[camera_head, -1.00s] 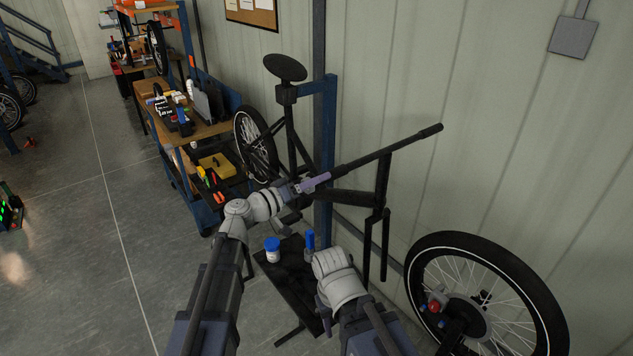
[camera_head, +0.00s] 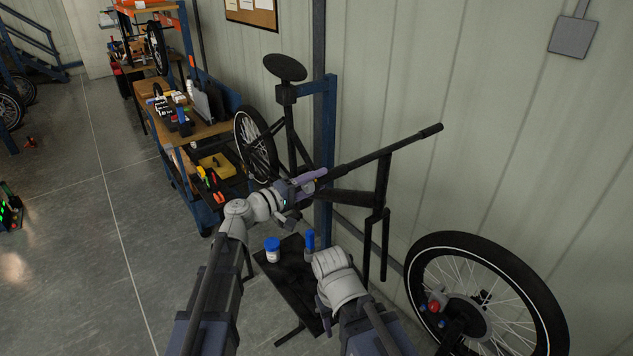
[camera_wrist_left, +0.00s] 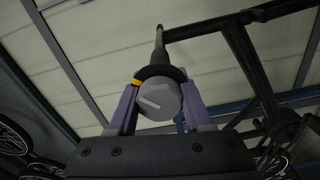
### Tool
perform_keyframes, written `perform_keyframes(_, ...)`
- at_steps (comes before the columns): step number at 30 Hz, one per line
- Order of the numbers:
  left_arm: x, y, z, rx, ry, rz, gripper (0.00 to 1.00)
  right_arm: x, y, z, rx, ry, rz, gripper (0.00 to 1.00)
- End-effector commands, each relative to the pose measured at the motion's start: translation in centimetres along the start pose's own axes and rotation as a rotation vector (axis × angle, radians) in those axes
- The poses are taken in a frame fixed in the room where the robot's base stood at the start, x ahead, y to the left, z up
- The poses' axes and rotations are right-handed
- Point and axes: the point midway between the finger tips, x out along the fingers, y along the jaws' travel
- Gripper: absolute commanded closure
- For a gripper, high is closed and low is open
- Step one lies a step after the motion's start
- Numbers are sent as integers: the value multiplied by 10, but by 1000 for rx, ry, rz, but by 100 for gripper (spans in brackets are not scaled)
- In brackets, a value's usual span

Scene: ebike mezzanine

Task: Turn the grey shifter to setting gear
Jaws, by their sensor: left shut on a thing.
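The grey shifter (camera_wrist_left: 160,100) is a round knob in the middle of the left wrist view. It has a pale line on its face and sits at the end of the black handlebar (camera_head: 390,149). A small orange-yellow mark (camera_wrist_left: 137,82) shows at its upper left edge. My left gripper (camera_wrist_left: 160,108) has its purple fingers on both sides of the shifter and is shut on it. In the head view the left gripper (camera_head: 310,182) is at the near end of the bar, and the fingers hide the shifter.
The bike frame (camera_head: 377,205) stands on a blue post (camera_head: 326,130) by the wall. A small black table (camera_head: 283,284) below carries a blue-lidded white jar (camera_head: 272,250). A loose wheel (camera_head: 487,300) is at the lower right. A workbench (camera_head: 200,131) stands behind.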

Motion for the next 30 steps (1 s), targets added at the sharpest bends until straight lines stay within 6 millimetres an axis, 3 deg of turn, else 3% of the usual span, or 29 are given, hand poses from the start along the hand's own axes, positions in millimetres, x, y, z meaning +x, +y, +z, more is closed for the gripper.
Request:
perform_keyframes(21, 0, -1, 0, -77, 1, -1, 100, 0, 0, 0, 0, 0, 0, 50)
perform_keyframes(22, 0, -1, 0, -77, 1, -1, 49, 0, 0, 0, 0, 0, 0, 50)
perform_keyframes(30, 0, 0, 0, -77, 0, -1, 20, 0, 0, 0, 0, 0, 0, 50)
